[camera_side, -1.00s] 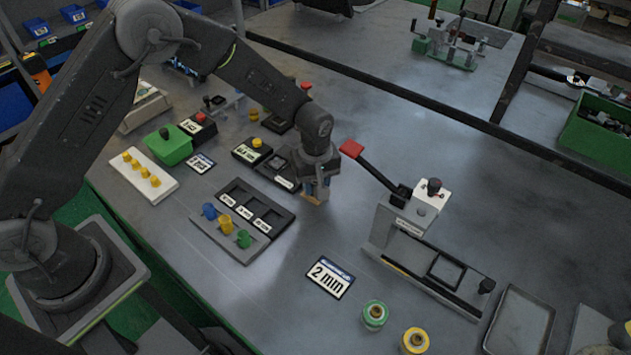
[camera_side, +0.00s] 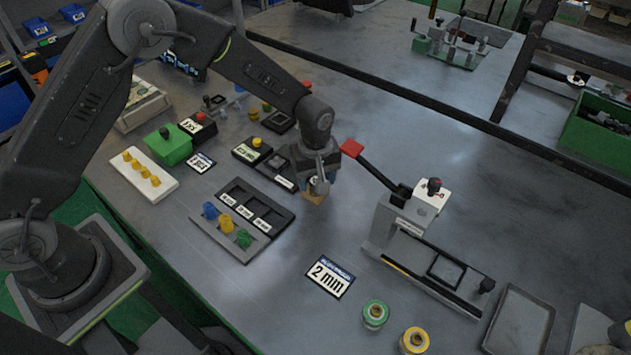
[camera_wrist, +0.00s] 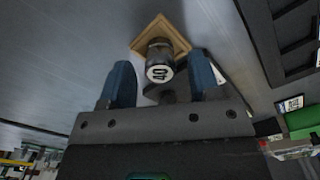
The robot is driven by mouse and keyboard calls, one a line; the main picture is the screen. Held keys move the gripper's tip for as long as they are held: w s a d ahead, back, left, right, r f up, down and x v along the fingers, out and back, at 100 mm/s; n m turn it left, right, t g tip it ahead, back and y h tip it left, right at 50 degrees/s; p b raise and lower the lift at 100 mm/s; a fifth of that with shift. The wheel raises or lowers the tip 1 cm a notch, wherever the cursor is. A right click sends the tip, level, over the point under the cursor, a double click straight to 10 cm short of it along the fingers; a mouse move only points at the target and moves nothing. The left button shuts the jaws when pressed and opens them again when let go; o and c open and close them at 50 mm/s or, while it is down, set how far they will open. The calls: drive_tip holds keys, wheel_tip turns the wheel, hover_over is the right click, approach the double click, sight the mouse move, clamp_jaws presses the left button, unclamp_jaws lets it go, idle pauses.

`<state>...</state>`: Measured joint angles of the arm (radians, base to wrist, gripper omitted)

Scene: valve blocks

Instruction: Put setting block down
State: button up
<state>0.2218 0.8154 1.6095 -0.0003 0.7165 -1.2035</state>
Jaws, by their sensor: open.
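The setting block has a square tan base and a grey cylinder marked "40". In the wrist view the setting block (camera_wrist: 160,58) lies just beyond the fingertips, in the gap between them. In the side view its tan base (camera_side: 313,197) shows low under my gripper (camera_side: 318,183), at the table surface, partly hidden by it. My gripper (camera_wrist: 160,80) is open, with a blue fingertip on each side and space between each finger and the cylinder. Whether the base rests fully flat cannot be told.
A dark tray with several square pockets (camera_side: 262,205) stands left of my gripper. A lever press with a red handle (camera_side: 352,148) is close on the right.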

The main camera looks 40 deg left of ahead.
wheel_tip(320, 180, up, 11)
idle(0.3)
wheel_tip(320, 180, up, 9)
drive_tip(key=m+t, duration=0.1)
drive_tip(key=m, duration=0.2)
hover_over(315, 180)
drive_tip(key=s+a, duration=0.3)
drive_tip(key=s, duration=0.2)
drive_tip(key=s+a+r+m+t, duration=0.1)
drive_tip(key=s+a+r+m, duration=0.1)
drive_tip(key=s, duration=0.5)
drive_tip(key=s+a+r+m+t, duration=0.2)
drive_tip(key=s+a+m, duration=0.1)
drive_tip(key=s, duration=0.4)
drive_tip(key=s+a+r+m+t, duration=0.1)
drive_tip(key=s+a+r+m, duration=0.1)
drive_tip(key=s, duration=0.5)
drive_tip(key=shift+a+r+m+t, duration=0.2)
drive_tip(key=shift+r+m+t, duration=0.15)
drive_tip(key=shift+m, duration=0.25)
